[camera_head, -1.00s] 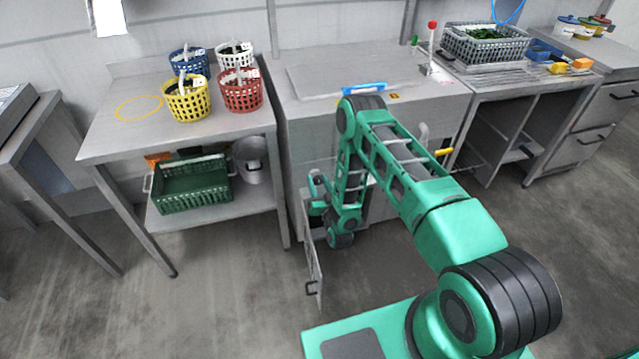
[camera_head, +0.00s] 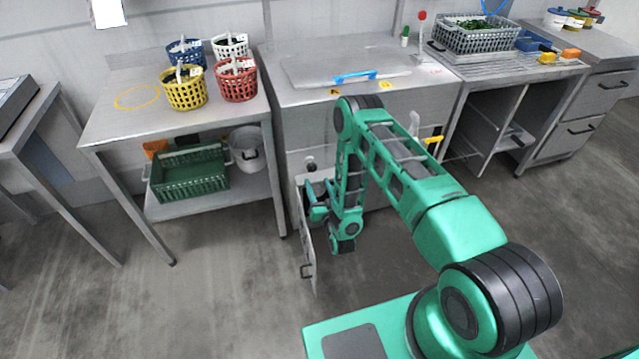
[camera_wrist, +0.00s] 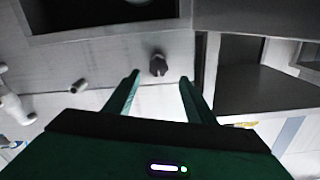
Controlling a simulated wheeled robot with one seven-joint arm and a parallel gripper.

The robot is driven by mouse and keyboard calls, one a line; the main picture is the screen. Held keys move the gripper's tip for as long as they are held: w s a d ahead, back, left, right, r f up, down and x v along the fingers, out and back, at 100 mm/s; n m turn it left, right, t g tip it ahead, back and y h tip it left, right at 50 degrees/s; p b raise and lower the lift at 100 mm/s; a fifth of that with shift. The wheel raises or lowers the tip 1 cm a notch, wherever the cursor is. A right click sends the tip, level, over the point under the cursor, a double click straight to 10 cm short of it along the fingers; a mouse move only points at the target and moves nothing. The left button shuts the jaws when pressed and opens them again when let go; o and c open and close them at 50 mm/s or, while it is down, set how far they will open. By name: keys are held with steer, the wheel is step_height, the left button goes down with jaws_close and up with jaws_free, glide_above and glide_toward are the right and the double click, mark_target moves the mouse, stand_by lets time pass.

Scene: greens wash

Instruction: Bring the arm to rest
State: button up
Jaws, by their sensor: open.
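My green arm reaches over the floor and bends down in front of the grey wash cabinet (camera_head: 385,117). My gripper (camera_wrist: 159,78) is at the cabinet's open lower front, beside the swung-out door (camera_head: 307,240). In the wrist view its two fingers are apart with nothing held between them. A dark knob (camera_wrist: 158,65) shows on a pale panel just beyond the fingertips; I cannot tell whether they touch it.
A steel table (camera_head: 125,125) at left holds several coloured baskets, with a green crate (camera_head: 190,180) on its lower shelf. A grey basket of greens (camera_head: 470,38) stands on the right counter. The open door juts out close beside my wrist. The floor in front is clear.

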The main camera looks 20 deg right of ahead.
steer(key=shift+s, duration=0.7)
